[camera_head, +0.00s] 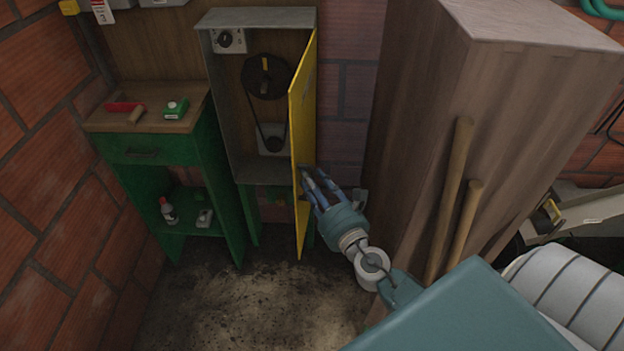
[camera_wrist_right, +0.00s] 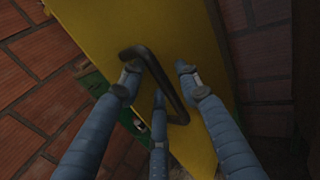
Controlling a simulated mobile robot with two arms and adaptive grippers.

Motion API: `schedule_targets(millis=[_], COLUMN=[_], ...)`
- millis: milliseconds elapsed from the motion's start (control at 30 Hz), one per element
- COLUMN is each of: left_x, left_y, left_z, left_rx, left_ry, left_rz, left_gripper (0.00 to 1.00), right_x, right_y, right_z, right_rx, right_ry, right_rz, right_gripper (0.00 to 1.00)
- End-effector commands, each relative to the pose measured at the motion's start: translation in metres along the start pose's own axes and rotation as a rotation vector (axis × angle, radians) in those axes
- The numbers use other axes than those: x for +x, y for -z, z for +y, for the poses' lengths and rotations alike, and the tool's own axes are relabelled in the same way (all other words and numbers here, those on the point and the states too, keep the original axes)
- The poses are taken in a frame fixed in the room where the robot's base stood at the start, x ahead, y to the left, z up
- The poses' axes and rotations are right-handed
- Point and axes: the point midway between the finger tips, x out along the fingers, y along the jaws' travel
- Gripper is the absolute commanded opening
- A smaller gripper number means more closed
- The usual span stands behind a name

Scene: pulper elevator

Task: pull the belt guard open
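The belt guard (camera_head: 302,125) is a yellow hinged door on the right side of a grey cabinet in the head view. It stands swung out, seen nearly edge-on, with the cabinet's inside exposed. In the right wrist view the yellow panel (camera_wrist_right: 95,25) fills the middle and carries a black bar handle (camera_wrist_right: 160,80). My right gripper (camera_head: 309,176) is at the guard's lower right face. Its fingers (camera_wrist_right: 160,82) straddle the handle, spread apart, with a gap on the right; contact is unclear. My left gripper is out of view.
The grey cabinet (camera_head: 217,110) holds a belt with a dark pulley (camera_head: 267,76). A green workbench (camera_head: 160,148) stands to its left. A tall wooden bin (camera_head: 420,110) with wooden handles (camera_head: 450,200) stands close to the right of my arm. Floor (camera_head: 220,300) in front is clear.

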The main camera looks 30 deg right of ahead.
Motion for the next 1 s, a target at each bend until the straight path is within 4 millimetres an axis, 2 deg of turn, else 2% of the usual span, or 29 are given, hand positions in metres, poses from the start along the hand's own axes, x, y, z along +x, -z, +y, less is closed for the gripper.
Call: schedule_targets(millis=[233,367,467,800,1000], left_x=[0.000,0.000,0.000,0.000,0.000], left_y=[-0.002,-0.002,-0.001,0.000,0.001], left_z=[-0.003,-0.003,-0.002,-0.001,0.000], left_rx=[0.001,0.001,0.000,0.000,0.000], left_ry=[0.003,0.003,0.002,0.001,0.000], left_rz=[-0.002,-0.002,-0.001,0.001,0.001], left_gripper=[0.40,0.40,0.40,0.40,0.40], right_x=[0.000,-0.007,-0.023,-0.094,-0.116], right_y=[-0.002,-0.001,-0.001,0.000,-0.001], right_z=[-0.001,-0.001,0.000,0.000,0.000], right_rx=[-0.002,-0.004,-0.004,-0.003,-0.002], right_ry=[0.001,0.001,0.000,-0.002,-0.001], right_rz=[-0.004,-0.002,-0.001,0.001,-0.001], right_gripper=[0.35,0.35,0.35,0.35,0.35])
